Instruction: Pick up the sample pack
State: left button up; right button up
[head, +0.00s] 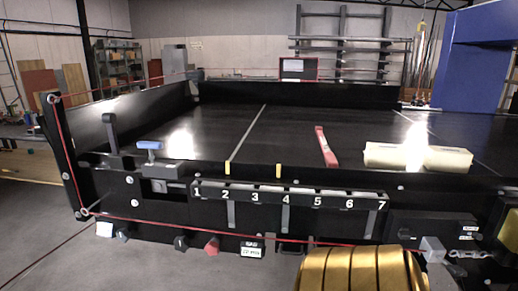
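A cream-coloured pack (390,157), which looks like the sample pack, lies on the black conveyor bed (290,127) at the right, close to its near edge. It is long and low, lies roughly crosswise, and has a bright glare near its middle. Nothing touches it from above. Neither of my grippers shows in the head view, so their state cannot be seen.
A red strip (326,147) lies on the bed left of the pack. A numbered black rail (290,197) runs along the near side. A blue-topped lever (149,146) stands at the left. A red cord (200,222) crosses the front. The bed's middle is clear.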

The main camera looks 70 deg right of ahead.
aim_at(379, 155)
jog(key=z, duration=0.45)
jog(key=i+z, duration=0.1)
jog(key=z, duration=0.3)
jog(key=j+z, duration=0.1)
jog(key=z, duration=0.75)
jog(key=i+j+z, duration=0.1)
jog(key=z, duration=0.35)
jog(key=j+z, duration=0.1)
jog(key=z, duration=0.3)
